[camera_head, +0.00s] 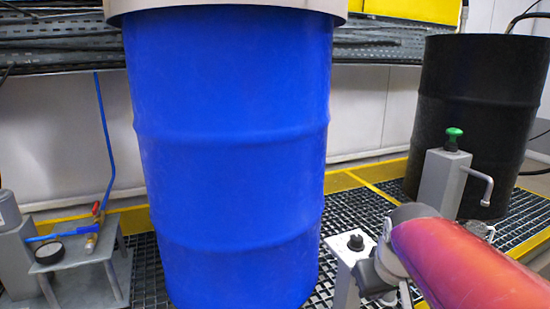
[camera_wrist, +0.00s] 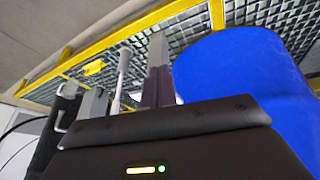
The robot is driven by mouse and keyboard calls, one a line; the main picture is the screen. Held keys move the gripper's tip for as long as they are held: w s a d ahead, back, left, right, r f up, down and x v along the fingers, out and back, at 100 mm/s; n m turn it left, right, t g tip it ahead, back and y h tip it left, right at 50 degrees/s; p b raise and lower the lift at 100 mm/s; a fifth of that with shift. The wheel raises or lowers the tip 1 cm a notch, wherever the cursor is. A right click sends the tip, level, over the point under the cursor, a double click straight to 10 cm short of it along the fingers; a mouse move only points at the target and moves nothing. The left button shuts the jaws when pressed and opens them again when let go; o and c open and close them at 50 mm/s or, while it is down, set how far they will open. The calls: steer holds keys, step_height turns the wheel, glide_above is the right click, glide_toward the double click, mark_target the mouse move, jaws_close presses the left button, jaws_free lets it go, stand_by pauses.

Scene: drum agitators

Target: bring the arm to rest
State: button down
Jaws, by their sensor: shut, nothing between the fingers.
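My arm (camera_head: 465,265) reaches in from the lower right of the head view, red and pink with a grey joint. In the wrist view my gripper (camera_wrist: 157,88) is shut and empty, its fingers side by side above the dark wrist housing. The blue drum (camera_wrist: 240,65) is to the right of the fingers there. The same blue drum (camera_head: 230,150) stands upright in the middle of the head view, left of my arm. I cannot make out the fingertips in the head view.
A grey post with a green knob (camera_head: 453,135) stands behind my arm, before a black drum (camera_head: 475,110). A post with a black knob (camera_head: 355,243) stands close by the arm. A small grey stand (camera_head: 75,262) is at left. Metal grating (camera_head: 350,208) covers the floor.

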steer(key=s+a+f+m+t, duration=0.15)
steer(key=s+a, duration=0.25)
steer(key=s, duration=0.8)
step_height(320, 180, up, 11)
steer(key=p, duration=1.2)
steer(key=shift+w+d+r+y, duration=0.15)
steer(key=shift+d+r+y, duration=0.05)
steer(key=shift+y, duration=0.1)
steer(key=shift+g, duration=0.25)
